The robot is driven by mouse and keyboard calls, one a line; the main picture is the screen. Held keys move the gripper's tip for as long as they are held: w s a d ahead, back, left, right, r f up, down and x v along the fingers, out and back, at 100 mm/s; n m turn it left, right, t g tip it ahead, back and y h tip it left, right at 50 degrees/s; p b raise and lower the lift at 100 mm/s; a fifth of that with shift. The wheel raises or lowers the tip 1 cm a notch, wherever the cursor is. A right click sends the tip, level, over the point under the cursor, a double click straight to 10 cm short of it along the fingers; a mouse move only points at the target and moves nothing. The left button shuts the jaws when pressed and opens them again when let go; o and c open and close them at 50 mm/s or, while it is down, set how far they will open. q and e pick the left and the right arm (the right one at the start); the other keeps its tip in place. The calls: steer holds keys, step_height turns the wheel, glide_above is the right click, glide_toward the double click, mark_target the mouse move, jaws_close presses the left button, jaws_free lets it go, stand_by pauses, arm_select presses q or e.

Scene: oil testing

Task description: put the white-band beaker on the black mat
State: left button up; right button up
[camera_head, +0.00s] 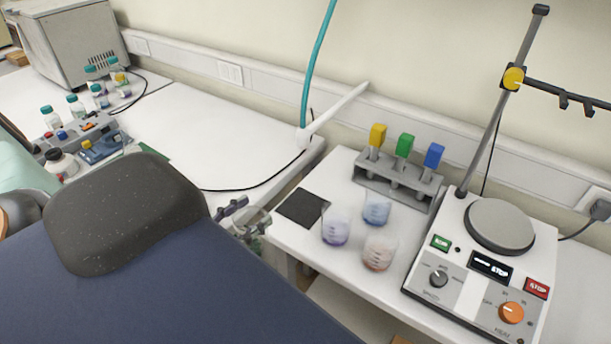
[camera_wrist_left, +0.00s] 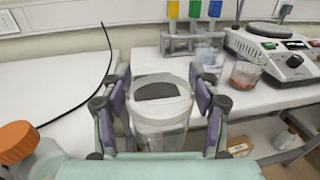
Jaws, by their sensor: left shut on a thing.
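My left gripper (camera_head: 246,218) is at the front left of the right-hand bench, partly behind my arm. In the left wrist view, its two purple-padded fingers (camera_wrist_left: 160,108) are shut on the sides of a clear beaker with a pale whitish band, the white-band beaker (camera_wrist_left: 162,130), which looks upright. Its body is hard to make out in the head view. The black mat (camera_head: 302,207) lies bare just right of the gripper; in the left wrist view the mat (camera_wrist_left: 155,91) shows behind the beaker's upper part. My right gripper is not in view.
Purple (camera_head: 336,228), blue (camera_head: 377,208) and orange (camera_head: 380,252) beakers stand close together right of the mat. Behind them is a grey rack (camera_head: 392,186) with coloured-handled tools. A hotplate stirrer (camera_head: 485,270) with stand is at the right. A gap separates the benches.

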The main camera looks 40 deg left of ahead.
arm_select(q)
steer(key=shift+s+a, duration=0.15)
steer(key=shift+s, duration=0.05)
steer(key=shift+w+a+p, duration=0.1)
steer(key=shift+a+p, duration=0.2)
steer(key=shift+a, duration=0.1)
steer(key=shift+s+r, duration=0.25)
steer(key=shift+s, duration=0.1)
steer(key=shift+w+a, duration=0.1)
steer(key=shift+w, duration=0.05)
steer(key=w+f+b, duration=0.1)
steer(key=w+b, duration=0.3)
steer(key=w, duration=0.2)
steer(key=w+f+b, duration=0.1)
steer(key=w+b, duration=0.3)
steer(key=w, duration=0.2)
steer(key=w+f+b, duration=0.1)
steer(key=w+b, duration=0.3)
steer(key=w, duration=0.2)
steer(key=shift+d+f+b, duration=0.35)
steer(key=shift+d+f, duration=0.05)
